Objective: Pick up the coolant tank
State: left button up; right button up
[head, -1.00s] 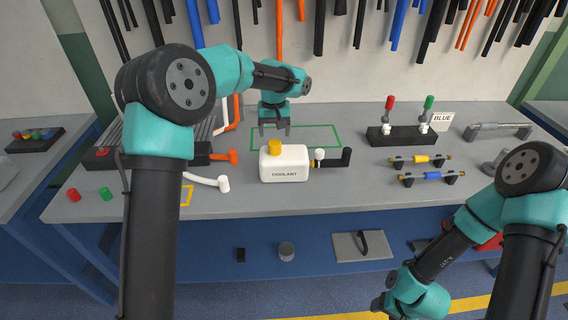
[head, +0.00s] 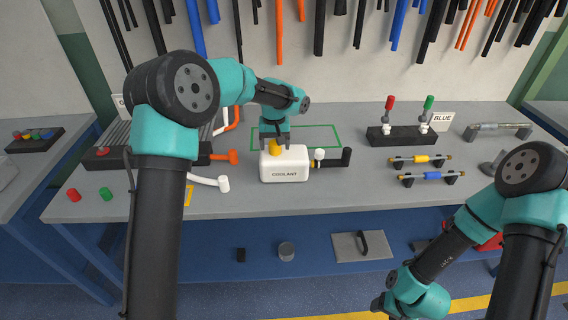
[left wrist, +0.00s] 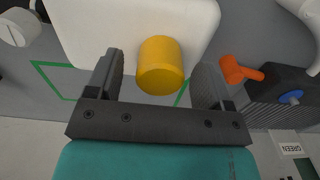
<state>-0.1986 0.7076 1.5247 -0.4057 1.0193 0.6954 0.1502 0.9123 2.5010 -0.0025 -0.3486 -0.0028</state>
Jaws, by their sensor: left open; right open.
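The coolant tank (head: 284,169) is a white box-shaped container with a yellow cap and the label COOLANT, standing upright on the grey bench. It also shows in the left wrist view (left wrist: 95,28), where its yellow cap (left wrist: 160,65) lies between the two fingers. My left gripper (head: 275,146) is open at the top of the tank, with its fingers on either side of the cap. In the left wrist view my left gripper (left wrist: 156,82) shows a gap on both sides of the cap. My right arm hangs low at the right, its gripper tips out of the picture.
A black fitting with a white knob (head: 333,158) stands close to the tank's right side.

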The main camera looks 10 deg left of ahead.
pick_arm(q)
grip_shut()
dwell(0.6)
